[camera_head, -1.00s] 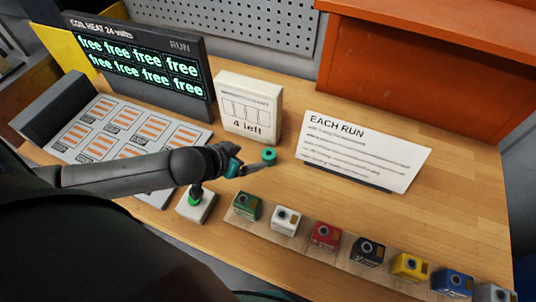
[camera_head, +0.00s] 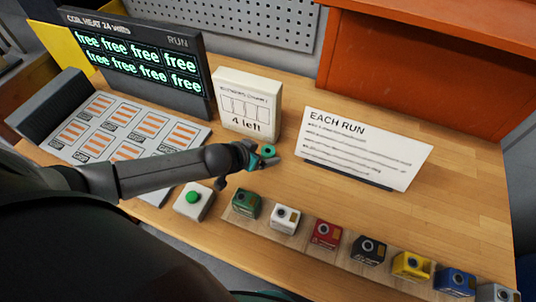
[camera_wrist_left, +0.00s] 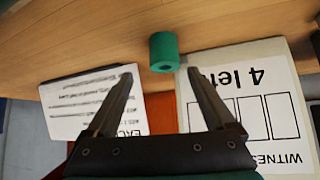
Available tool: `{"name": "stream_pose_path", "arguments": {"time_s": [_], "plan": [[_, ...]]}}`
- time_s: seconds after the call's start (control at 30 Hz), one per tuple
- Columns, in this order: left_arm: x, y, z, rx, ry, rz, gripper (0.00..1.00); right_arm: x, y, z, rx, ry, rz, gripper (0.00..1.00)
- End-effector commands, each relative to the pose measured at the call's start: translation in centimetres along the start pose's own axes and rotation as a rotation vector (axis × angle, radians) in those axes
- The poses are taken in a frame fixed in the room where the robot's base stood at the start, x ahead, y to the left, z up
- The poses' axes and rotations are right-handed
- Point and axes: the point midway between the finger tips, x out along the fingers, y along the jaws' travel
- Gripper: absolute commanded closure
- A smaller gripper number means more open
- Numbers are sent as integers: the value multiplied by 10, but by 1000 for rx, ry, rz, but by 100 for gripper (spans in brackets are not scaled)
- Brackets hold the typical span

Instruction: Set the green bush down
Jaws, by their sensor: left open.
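The green bush (camera_head: 268,151) is a short teal-green cylinder with a hole in its end. It stands on the wooden bench, between the white "4 left" box and the "EACH RUN" card. In the left wrist view the bush (camera_wrist_left: 163,52) shows whole, just beyond and between my fingertips, with bare wood behind it. My left gripper (camera_head: 263,158) is open beside the bush; in the left wrist view its fingers (camera_wrist_left: 160,73) are spread and hold nothing. In the head view the fingers partly cover the bush's lower part. My right gripper is not in view.
The "4 left" box (camera_head: 246,104) and the "EACH RUN" card (camera_head: 366,149) flank the bush. A green push button (camera_head: 194,197) and a row of coloured blocks (camera_head: 326,234) lie nearer. A coil panel (camera_head: 135,62) stands back left. Bare bench (camera_head: 465,190) lies right.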

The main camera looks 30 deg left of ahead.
Motion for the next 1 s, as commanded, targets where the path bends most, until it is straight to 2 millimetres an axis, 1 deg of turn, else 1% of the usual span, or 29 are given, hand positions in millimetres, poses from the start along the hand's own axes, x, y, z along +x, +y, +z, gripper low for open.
{"name": "stream_pose_path", "arguments": {"time_s": [0.17,0.4,0.5,0.63,0.87,1.0], "plan": [[11,-3,2,-1,-1,-3,12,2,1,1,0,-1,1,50],[39,-7,6,-2,1,-1,12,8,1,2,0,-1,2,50],[47,-8,6,-2,0,-1,12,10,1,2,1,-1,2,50],[52,-7,7,-1,-1,-1,12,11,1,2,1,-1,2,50],[52,-7,6,-1,-1,-1,12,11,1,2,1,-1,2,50],[52,-7,6,-1,-1,-1,27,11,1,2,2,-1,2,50]]}}
